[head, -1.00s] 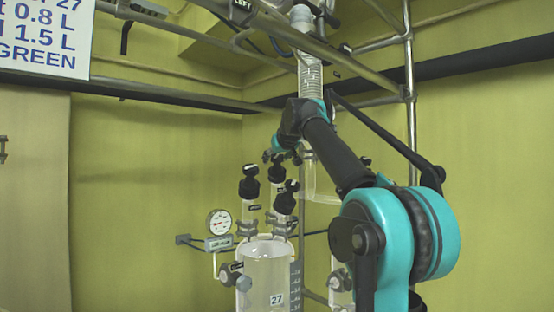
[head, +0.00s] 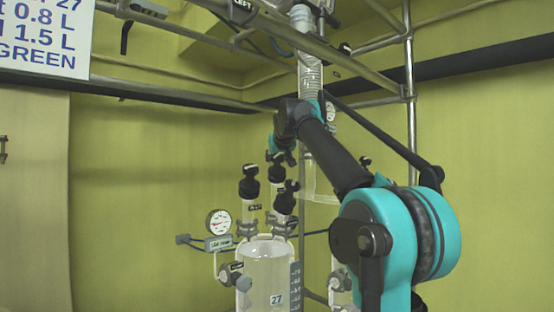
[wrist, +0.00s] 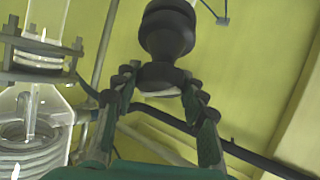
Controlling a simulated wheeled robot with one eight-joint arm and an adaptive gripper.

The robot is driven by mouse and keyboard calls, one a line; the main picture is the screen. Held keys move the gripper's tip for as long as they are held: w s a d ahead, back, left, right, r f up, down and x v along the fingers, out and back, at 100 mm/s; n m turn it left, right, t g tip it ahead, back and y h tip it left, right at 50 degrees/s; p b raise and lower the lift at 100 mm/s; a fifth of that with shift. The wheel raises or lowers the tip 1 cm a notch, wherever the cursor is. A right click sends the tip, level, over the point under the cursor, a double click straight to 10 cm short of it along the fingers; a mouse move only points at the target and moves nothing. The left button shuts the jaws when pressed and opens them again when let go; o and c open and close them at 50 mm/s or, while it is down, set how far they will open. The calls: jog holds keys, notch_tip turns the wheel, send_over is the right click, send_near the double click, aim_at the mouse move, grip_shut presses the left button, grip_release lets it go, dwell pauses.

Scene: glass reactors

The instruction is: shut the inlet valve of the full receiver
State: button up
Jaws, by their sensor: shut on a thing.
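In the wrist view my gripper (wrist: 160,88) has its two green-padded fingers closed around the lower collar of a black knob (wrist: 167,35). In the head view my gripper (head: 280,157) is above the cluster of glass valve stems with black tops: a left one (head: 249,181), a rear middle one (head: 277,173) and a front right one (head: 286,197). The rear middle top is right below my gripper and partly hidden by it. The small labels on the stems cannot be read. I cannot tell which glass vessel is the full receiver.
A glass vessel marked 27 (head: 265,268) stands below the stems. A pressure gauge (head: 219,222) is on its left. A ribbed glass column (head: 309,75) and metal rails (head: 411,120) are close to my arm. The left wall side is clear.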

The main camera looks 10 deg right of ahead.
jog(key=shift+m+h, duration=0.4)
jog(key=shift+m, duration=0.1)
jog(key=shift+m+h, duration=0.8)
jog(key=shift+m, duration=0.6)
jog(key=o, duration=1.2)
jog(key=shift+c, duration=0.2)
jog(key=shift+s, duration=0.1)
jog(key=v, duration=1.1)
jog(key=shift+s+a+r, duration=0.15)
jog(key=shift+s+r, duration=0.05)
jog(key=shift+s, duration=0.15)
